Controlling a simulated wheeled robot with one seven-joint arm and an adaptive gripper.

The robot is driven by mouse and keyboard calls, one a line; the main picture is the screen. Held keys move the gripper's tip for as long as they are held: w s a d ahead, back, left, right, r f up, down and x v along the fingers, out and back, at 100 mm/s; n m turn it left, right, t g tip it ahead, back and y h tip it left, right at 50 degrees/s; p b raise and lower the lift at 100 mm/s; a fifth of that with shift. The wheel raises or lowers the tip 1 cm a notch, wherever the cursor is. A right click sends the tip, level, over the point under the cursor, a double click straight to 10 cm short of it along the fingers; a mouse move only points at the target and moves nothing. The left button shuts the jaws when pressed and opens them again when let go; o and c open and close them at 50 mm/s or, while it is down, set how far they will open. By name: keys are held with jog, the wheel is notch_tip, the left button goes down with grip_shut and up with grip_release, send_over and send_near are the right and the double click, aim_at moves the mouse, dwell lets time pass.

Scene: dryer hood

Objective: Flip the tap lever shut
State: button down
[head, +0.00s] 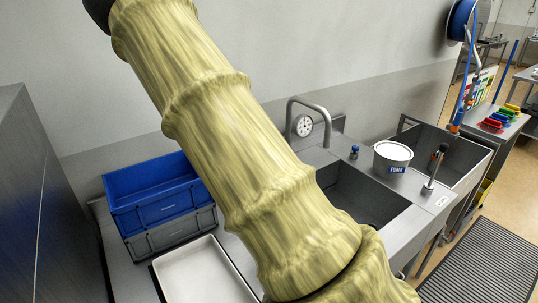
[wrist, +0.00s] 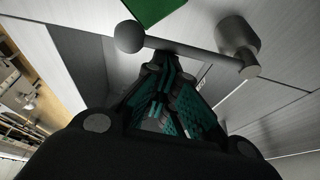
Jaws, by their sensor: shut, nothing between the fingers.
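In the wrist view a grey lever (wrist: 190,48) with a ball knob (wrist: 129,36) at its left end runs across the top of the picture. Its right end meets a short grey cylinder (wrist: 237,36). My gripper (wrist: 164,72), black with teal finger pads, is shut and empty. Its fingertips appear just below the bar between knob and cylinder; whether they touch it I cannot tell. In the head view my sleeved arm crosses the middle, and my gripper and the lever cannot be made out.
In the head view a sink (head: 352,190) with a curved spout (head: 308,101) stands right of my arm. A white tub (head: 392,157) sits on its rim. Blue (head: 150,186) and grey (head: 172,234) crates and a white tray (head: 205,275) are at left. A green patch (wrist: 150,8) shows in the wrist view.

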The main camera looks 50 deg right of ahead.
dwell(0.4)
notch_tip(320, 180, up, 10)
jog(key=b, duration=0.2)
jog(key=shift+d, duration=0.25)
dwell(0.7)
dwell(0.5)
